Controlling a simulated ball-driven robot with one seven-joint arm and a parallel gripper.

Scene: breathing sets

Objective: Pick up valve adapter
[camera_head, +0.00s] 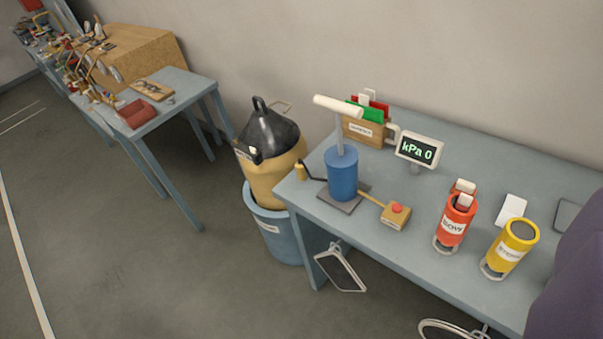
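I cannot pick out the valve adapter for certain. A small brass-coloured cylinder (299,170) stands at the left edge of the right-hand table, at the end of a dark curved tube from the blue pump (342,174); it may be the adapter, but it is too small to tell. Many small metal and red parts (90,62) lie on the far left table, too small to tell apart. My gripper is not in view.
The right-hand table (480,160) holds a kPa display (419,150), a red-button box (396,214), a red canister (455,219) and a yellow canister (510,248). A black-and-yellow cylinder (270,150) stands in a blue bin (275,232) between the tables. Floor (110,260) at left is clear.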

